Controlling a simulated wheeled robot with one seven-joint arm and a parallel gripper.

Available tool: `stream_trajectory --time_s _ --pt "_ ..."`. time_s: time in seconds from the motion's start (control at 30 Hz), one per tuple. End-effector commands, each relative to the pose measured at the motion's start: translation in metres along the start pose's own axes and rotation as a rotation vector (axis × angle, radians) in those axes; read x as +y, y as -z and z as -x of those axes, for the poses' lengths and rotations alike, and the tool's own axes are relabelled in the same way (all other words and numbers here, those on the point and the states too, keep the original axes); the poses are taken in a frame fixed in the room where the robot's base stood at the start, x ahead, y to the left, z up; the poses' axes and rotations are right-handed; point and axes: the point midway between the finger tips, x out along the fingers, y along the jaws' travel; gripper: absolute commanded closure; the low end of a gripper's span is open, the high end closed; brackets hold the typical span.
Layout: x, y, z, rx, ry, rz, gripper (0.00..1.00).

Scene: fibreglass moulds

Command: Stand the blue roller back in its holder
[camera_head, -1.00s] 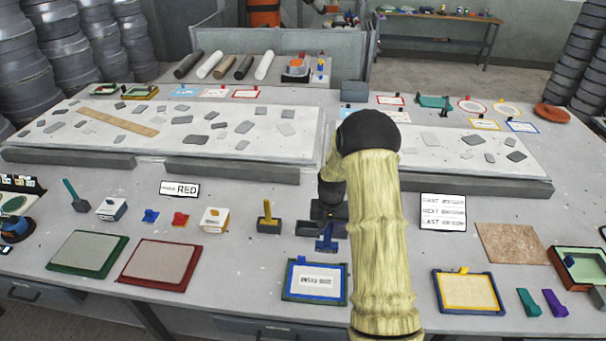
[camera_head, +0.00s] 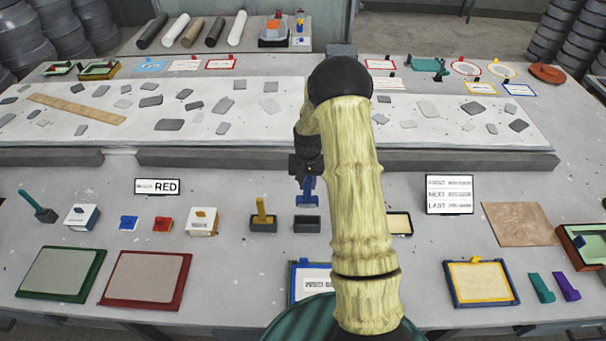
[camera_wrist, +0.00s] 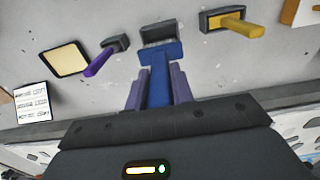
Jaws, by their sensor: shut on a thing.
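The blue roller (camera_head: 307,190) hangs head down from my gripper (camera_head: 306,172) in the head view. My gripper is shut on its handle. In the wrist view the blue roller (camera_wrist: 158,88) lies between my two purple-grey fingers (camera_wrist: 157,78), with its wide head beyond the fingertips. A dark, open-topped holder (camera_head: 307,225) stands on the table just below the roller in the head view and looks empty. In the wrist view this holder (camera_wrist: 160,32) is just beyond the roller head and partly covered by it. I cannot tell the exact height of the gap.
A yellow-handled roller (camera_head: 262,212) stands in a like holder to the left. A purple-handled one (camera_wrist: 104,56) shows in the wrist view. A blue-framed panel (camera_head: 303,284) lies in front, partly hidden.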

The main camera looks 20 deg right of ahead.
Motion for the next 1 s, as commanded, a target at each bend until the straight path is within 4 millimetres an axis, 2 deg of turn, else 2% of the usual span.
stream_trajectory --time_s 0.47,1.0 --pt "0.0 -0.001 -0.001 0.0 0.0 0.001 1.0" --pt "0.0 0.0 -0.037 0.0 0.0 0.0 1.0"
